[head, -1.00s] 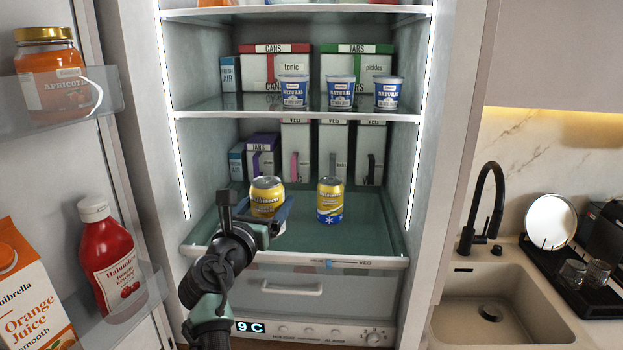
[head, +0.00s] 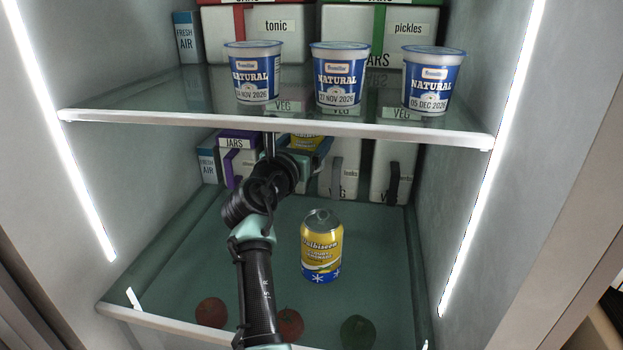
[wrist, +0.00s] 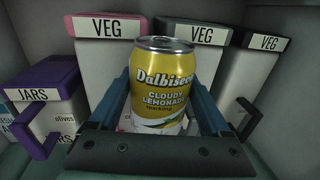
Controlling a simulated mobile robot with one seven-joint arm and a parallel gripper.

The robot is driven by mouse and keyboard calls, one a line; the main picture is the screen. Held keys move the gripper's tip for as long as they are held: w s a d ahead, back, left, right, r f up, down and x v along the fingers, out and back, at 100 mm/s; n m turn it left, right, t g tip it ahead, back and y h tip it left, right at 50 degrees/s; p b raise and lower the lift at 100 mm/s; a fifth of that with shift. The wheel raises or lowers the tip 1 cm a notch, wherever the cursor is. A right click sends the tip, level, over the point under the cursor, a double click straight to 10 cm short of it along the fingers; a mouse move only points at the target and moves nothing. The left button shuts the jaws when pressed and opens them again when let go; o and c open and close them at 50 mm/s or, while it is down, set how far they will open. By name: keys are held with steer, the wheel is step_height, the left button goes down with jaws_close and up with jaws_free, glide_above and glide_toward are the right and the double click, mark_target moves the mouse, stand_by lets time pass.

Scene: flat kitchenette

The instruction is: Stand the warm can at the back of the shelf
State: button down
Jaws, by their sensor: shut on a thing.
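My gripper (head: 302,156) is shut on a yellow lemonade can (head: 306,142), at the back of the lower shelf (head: 385,255). In the wrist view the can (wrist: 161,85) is upright between the blue fingers, with a pale lower part and no blue snowflake band showing. Its base is hidden by the gripper, so I cannot tell whether it touches the shelf. A second yellow can (head: 321,246), with a blue snowflake band at its bottom, stands upright on the same shelf, in front and to the right of my gripper.
VEG boxes (wrist: 106,60) and a purple-lidded JARS box (wrist: 50,95) line the back, behind and beside the held can. The upper shelf edge (head: 270,126) with several yogurt cups (head: 340,75) hangs above my gripper. Produce shows below the glass at the front.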

steer(key=f, duration=0.4)
steer(key=shift+s+a+f, duration=0.1)
steer(key=shift+s+f, duration=0.1)
steer(key=shift+f, duration=0.15)
steer(key=shift+f+b, duration=0.45)
steer(key=shift+f, duration=1.85)
steer(key=shift+f, duration=0.1)
jaws_free()
steer(key=shift+s+a, duration=0.15)
steer(key=shift+s, duration=0.25)
steer(key=v, duration=1.1)
steer(key=shift+s+p, duration=0.1)
steer(key=shift+p, duration=0.25)
